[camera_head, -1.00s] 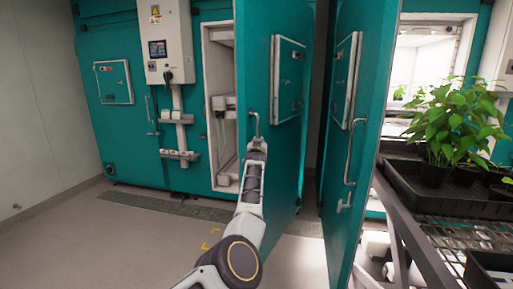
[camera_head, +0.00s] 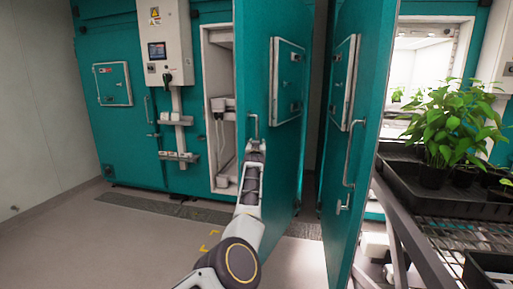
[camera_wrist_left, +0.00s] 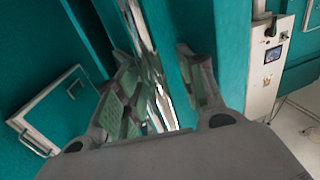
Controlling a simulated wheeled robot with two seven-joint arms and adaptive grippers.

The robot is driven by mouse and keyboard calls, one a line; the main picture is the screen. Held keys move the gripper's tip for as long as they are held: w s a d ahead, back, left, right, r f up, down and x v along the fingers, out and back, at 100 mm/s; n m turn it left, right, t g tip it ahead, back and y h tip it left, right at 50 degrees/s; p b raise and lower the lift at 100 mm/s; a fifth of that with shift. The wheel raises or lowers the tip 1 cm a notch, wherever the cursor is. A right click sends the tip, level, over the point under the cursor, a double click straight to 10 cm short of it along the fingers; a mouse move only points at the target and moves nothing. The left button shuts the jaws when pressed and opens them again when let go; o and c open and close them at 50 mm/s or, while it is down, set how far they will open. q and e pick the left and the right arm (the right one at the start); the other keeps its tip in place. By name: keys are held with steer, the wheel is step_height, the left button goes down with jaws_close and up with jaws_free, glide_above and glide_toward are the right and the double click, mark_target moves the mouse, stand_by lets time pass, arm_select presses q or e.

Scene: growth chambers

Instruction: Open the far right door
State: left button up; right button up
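Two tall teal doors stand ajar, swung out toward me. The right one (camera_head: 345,215) has a long metal handle (camera_head: 348,160) and stands beside a lit chamber opening (camera_head: 425,60). The middle one (camera_head: 255,60) has a handle (camera_head: 251,120). My left gripper (camera_head: 256,146) is at the lower end of the middle door's handle in the head view. In the left wrist view, its two fingers (camera_wrist_left: 160,90) are spread, with a shiny metal strip between or behind them. I cannot tell whether they touch the handle. My right gripper is not in view.
A rack (camera_head: 405,215) with a black tray (camera_head: 400,165) of leafy plants (camera_head: 452,120) stands close on the right. A control box (camera_head: 165,42) is on the teal wall at left. The floor (camera_head: 95,240) at left is clear.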

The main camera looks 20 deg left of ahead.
mark_target(257, 125)
arm_select(q)
steer(key=shift+r, duration=4.95)
steer(key=shift+s, duration=0.1)
